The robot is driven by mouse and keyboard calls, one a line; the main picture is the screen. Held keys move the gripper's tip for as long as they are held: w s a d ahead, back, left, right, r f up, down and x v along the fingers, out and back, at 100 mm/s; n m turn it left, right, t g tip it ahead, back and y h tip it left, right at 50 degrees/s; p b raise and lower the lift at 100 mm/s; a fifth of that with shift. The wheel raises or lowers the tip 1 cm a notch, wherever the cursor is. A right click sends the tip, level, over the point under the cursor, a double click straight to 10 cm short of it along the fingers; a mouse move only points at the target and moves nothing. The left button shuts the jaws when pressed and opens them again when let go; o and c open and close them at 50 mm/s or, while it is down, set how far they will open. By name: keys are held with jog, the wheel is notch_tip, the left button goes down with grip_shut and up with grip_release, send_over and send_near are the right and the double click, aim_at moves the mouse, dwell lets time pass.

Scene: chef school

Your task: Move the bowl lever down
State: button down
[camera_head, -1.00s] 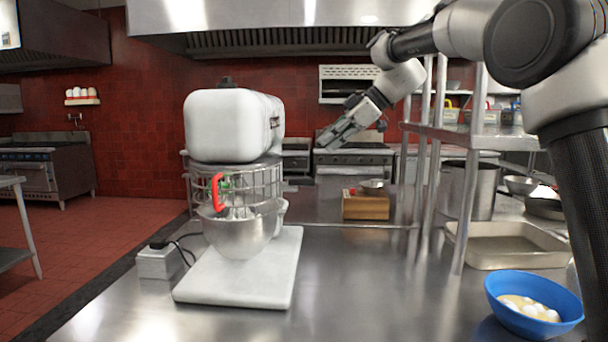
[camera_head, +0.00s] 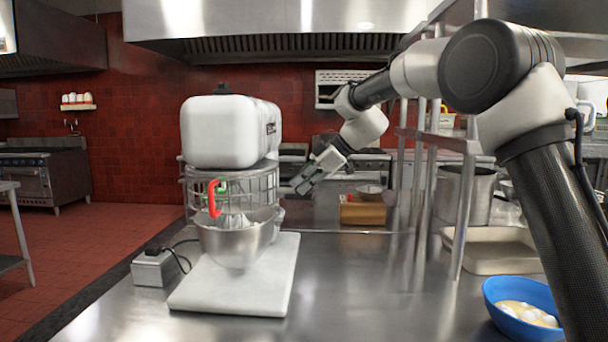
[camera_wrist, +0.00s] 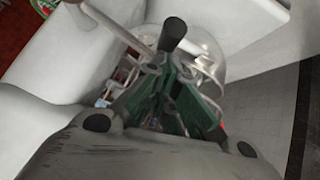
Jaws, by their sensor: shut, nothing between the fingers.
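The white stand mixer (camera_head: 230,132) stands on the steel counter, with a metal bowl (camera_head: 238,240) under its wire guard (camera_head: 262,188). In the wrist view a metal rod (camera_wrist: 118,30) and a black knob (camera_wrist: 173,35) show just beyond my fingers; they look like the bowl lever. The head view does not show the lever clearly. My gripper (camera_head: 300,186) is to the right of the mixer at guard height, pointing down and left. In the wrist view its green-sided fingers (camera_wrist: 165,72) are shut and empty, close to the knob; I cannot tell whether they touch it.
A red handle (camera_head: 213,198) is on the guard's front. A blue bowl of eggs (camera_head: 492,290), a shallow tray (camera_head: 480,262) and shelf posts (camera_head: 465,215) stand to the right. A wooden box (camera_head: 362,213) sits behind.

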jog(key=shift+f, duration=0.2)
dwell(0.3)
jog(key=shift+s+f+t, duration=0.2)
jog(key=shift+f+t, duration=0.1)
jog(key=shift+f, duration=0.05)
notch_tip(320, 180, down, 12)
jog(key=shift+f+n+t, duration=0.2)
jog(key=shift+n+t, duration=0.1)
dwell(0.4)
dwell(0.3)
